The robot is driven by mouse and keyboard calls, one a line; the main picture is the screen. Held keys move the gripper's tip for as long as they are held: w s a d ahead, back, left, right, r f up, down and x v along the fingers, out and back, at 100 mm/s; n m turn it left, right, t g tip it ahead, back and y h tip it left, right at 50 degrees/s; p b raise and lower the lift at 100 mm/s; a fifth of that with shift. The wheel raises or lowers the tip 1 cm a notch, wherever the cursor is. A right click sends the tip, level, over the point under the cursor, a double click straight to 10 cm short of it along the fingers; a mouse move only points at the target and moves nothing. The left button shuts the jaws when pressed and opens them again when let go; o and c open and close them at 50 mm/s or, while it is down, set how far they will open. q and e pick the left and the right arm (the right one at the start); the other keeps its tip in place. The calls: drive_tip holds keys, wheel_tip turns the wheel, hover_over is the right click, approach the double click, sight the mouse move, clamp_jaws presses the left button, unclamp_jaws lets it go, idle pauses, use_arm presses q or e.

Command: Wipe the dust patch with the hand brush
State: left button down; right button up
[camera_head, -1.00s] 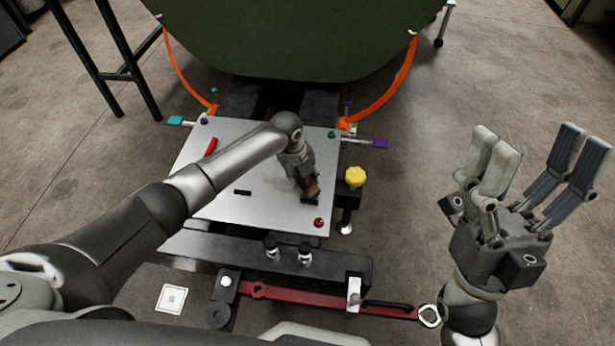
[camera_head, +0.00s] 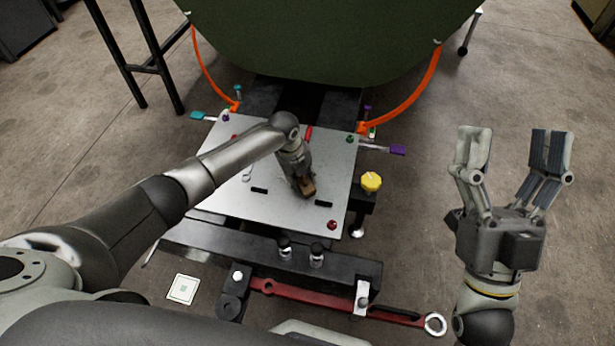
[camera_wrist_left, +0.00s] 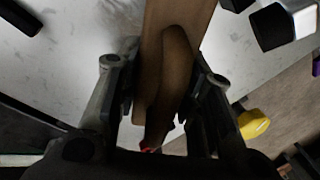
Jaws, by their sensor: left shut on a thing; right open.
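My left gripper (camera_head: 304,182) is shut on the wooden hand brush (camera_head: 307,188), low over the right part of the pale panel (camera_head: 235,200). In the left wrist view the brown wooden brush (camera_wrist_left: 178,45) runs between the two fingers. Its bristles are hidden, so I cannot tell whether they touch the panel. Faint grey smudges of the dust patch (camera_wrist_left: 70,65) show on the panel left of the brush in the wrist view. In the head view I cannot make out the dust. My right gripper (camera_head: 512,142) is open and empty, right of the panel.
A yellow knob (camera_head: 371,182) stands at the panel's right edge. Black bars, a red knob (camera_head: 332,225) and coloured clamps sit on or around the panel. A red wrench (camera_head: 330,303) lies in front. The green fuselage (camera_head: 330,40) hangs behind, with orange straps (camera_head: 410,95).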

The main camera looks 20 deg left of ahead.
sight(279, 179)
use_arm(q)
drive_tip(key=shift+a+f, duration=0.15)
drive_tip(key=shift+a, duration=0.4)
drive_tip(key=shift+a+r+p, duration=0.2)
drive_tip(key=shift+a+p, duration=0.2)
drive_tip(key=shift+a, duration=2.05)
drive_tip(key=shift+s+a+f, duration=0.1)
drive_tip(key=shift+s+a, duration=0.05)
drive_tip(key=shift+a, duration=0.65)
use_arm(e)
drive_tip(key=shift+w+a+f+g+h, duration=0.15)
drive_tip(key=shift+w+f+g+h, duration=0.35)
drive_tip(key=shift+w+f+g, duration=0.55)
